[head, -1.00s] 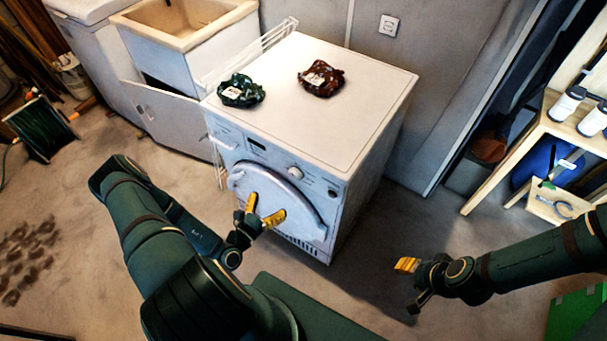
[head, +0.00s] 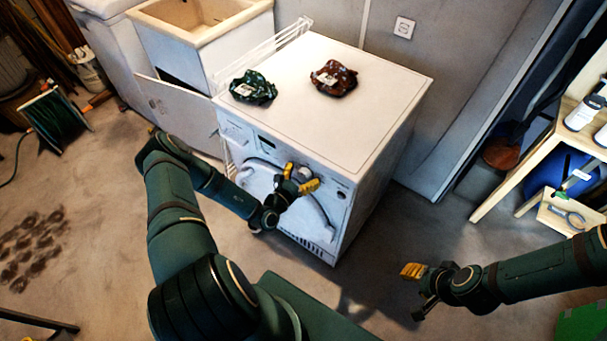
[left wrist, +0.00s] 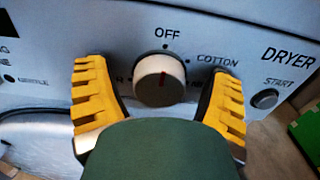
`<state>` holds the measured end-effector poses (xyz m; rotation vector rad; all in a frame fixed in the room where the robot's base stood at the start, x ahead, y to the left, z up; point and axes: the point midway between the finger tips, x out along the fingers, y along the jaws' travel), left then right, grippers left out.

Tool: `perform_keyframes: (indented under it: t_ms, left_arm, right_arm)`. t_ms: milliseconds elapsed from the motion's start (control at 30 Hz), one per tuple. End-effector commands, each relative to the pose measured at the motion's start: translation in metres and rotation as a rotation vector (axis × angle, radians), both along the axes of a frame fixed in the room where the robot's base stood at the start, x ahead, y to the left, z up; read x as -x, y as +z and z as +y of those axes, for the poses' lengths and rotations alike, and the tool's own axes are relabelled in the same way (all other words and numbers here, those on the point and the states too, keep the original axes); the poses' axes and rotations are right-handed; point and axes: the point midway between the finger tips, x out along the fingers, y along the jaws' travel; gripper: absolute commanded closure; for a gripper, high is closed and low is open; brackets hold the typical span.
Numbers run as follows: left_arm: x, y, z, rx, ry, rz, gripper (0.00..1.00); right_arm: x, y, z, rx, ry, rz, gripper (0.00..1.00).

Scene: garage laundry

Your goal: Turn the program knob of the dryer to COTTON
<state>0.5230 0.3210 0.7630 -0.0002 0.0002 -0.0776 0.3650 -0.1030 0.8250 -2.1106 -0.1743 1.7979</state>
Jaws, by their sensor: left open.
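The white dryer (head: 366,137) stands ahead of me with its control panel toward me. Its round program knob (left wrist: 159,80) shows in the left wrist view, with a short red mark on its face. OFF is printed above the knob and COTTON (left wrist: 217,60) at its upper right; a label lower right is partly hidden. My left gripper (head: 299,179) is open in front of the panel, its yellow fingers on either side of the knob. Contact cannot be told. My right gripper (head: 418,287) is away from the dryer, over the floor at the right; its opening is unclear.
A green bundle (head: 253,88) and a dark red bundle (head: 334,78) lie on the dryer top. The START button (left wrist: 264,98) is right of the knob. A sink (head: 199,28) stands left, a wooden shelf (head: 516,172) right.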

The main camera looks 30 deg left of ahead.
Motion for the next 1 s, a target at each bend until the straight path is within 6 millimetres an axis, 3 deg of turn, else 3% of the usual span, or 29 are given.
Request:
perform_keyframes:
  t_ms: [200,267,400,433,767,1000]
  left_arm:
    - [0.0,0.0,0.0,0.0,0.0,0.0,0.18]
    - [0.0,0.0,0.0,0.0,0.0,0.0,0.36]
    - [0.0,0.0,0.0,0.0,0.0,0.0,0.85]
    - [0.0,0.0,0.0,0.0,0.0,0.0,0.87]
    - [0.0,0.001,0.0,-0.015,0.0,-0.002,0.88]
    - [0.0,0.002,-0.001,-0.11,-0.001,-0.01,0.88]
  right_arm:
    - [0.0,0.0,0.0,0.0,0.0,0.0,0.58]
    - [0.0,0.0,0.0,0.0,0.0,0.0,0.58]
    - [0.0,0.0,0.0,0.0,0.0,0.0,0.58]
    - [0.0,0.0,0.0,0.0,0.0,0.0,0.58]
    - [0.0,0.002,0.0,0.0,0.0,-0.001,0.58]
    - [-0.001,0.013,-0.001,-0.001,-0.003,-0.003,0.58]
